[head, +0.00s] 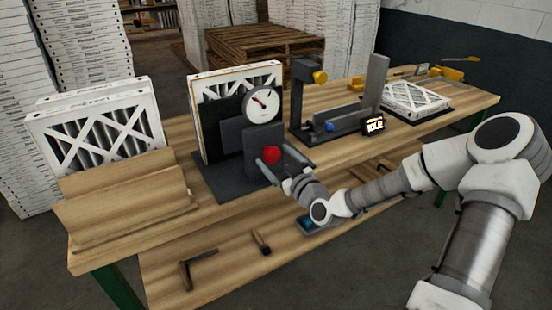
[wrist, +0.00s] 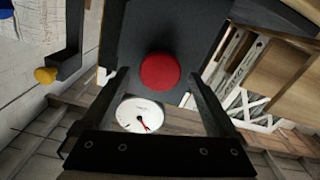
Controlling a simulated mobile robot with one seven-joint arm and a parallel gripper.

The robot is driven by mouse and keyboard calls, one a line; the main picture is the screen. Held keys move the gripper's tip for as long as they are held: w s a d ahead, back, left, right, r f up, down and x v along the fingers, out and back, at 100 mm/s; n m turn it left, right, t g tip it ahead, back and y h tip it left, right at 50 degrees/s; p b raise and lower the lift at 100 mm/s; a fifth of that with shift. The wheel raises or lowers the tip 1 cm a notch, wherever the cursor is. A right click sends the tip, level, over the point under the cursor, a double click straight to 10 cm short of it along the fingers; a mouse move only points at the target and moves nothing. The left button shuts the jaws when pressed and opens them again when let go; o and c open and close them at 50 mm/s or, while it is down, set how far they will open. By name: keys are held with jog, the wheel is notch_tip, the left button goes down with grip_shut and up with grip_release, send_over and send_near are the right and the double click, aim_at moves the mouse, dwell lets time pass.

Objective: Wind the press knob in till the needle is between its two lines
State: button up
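The press knob (head: 271,154) is a red round knob on the front of a dark grey press (head: 231,146). It also shows in the wrist view (wrist: 160,72), between and just beyond my fingertips. My gripper (head: 273,157) is open, with one finger on either side of the knob and visible gaps. A white round gauge (head: 262,106) sits on top of the press; its needle points to the upper left in the head view. The gauge also shows in the wrist view (wrist: 140,115), with a red needle. Its two lines are too small to make out.
A boxed filter (head: 235,82) stands in the press. More filters (head: 95,135) stand at left behind a cardboard piece (head: 122,198). A fixture with a yellow knob (head: 320,77) and a small lit display (head: 374,125) are to the right. Tools lie on the lower shelf (head: 220,255).

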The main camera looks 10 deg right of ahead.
jog(key=p+v, duration=0.8)
jog(key=v, duration=0.9)
jog(key=shift+s, duration=0.2)
jog(key=shift+d, duration=0.1)
